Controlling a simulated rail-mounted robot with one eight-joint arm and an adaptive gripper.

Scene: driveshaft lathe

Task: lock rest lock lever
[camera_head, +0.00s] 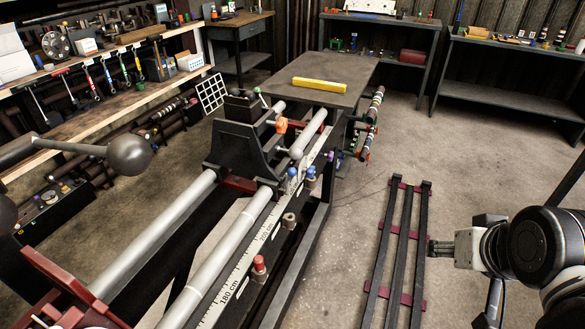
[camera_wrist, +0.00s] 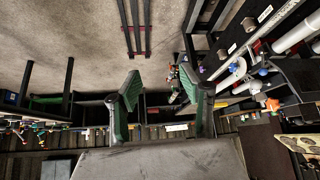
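The rest is a dark grey carrier (camera_head: 238,150) with a red base, seated on two silver rails of the lathe. Small levers are at its right side: one with an orange knob (camera_head: 281,125) and one with a blue knob (camera_head: 311,171). I cannot tell which is the lock lever. In the wrist view, the orange knob (camera_wrist: 272,104) and a blue knob (camera_wrist: 262,71) show at the right. My gripper (camera_wrist: 163,100) is open and empty, its green-padded fingers wide apart.
A dark rack of long bars (camera_head: 398,250) with red crosspieces lies on the floor between my arm and the lathe. A yellow bar (camera_head: 319,85) lies on the grey table beyond the rest. Workbenches line the back and left. Open floor lies behind the rack.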

